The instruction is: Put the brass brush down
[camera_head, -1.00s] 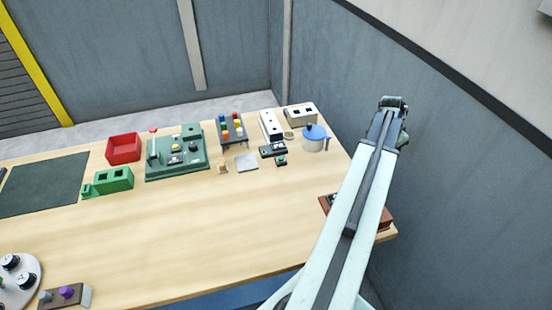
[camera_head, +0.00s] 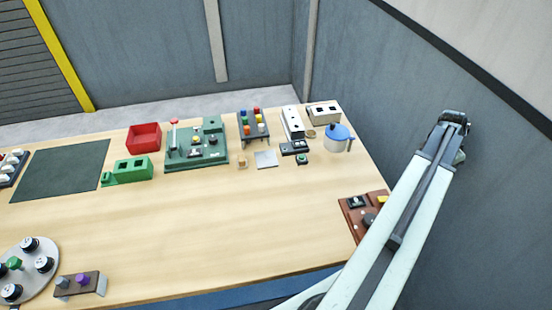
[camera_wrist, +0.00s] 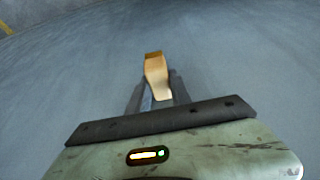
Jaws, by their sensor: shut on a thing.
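In the wrist view my gripper (camera_wrist: 158,92) is shut on the brass brush (camera_wrist: 155,75), a tan and golden piece that sticks out beyond the fingers. The brush cannot be made out in the head view.
A brown board (camera_head: 355,215) with small parts sits at the table's right end, partly behind my arm. A blue-lidded pot (camera_head: 338,140), white blocks (camera_head: 292,122), a green fixture (camera_head: 196,150) and a red bin (camera_head: 144,138) stand along the back. The table's middle is clear.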

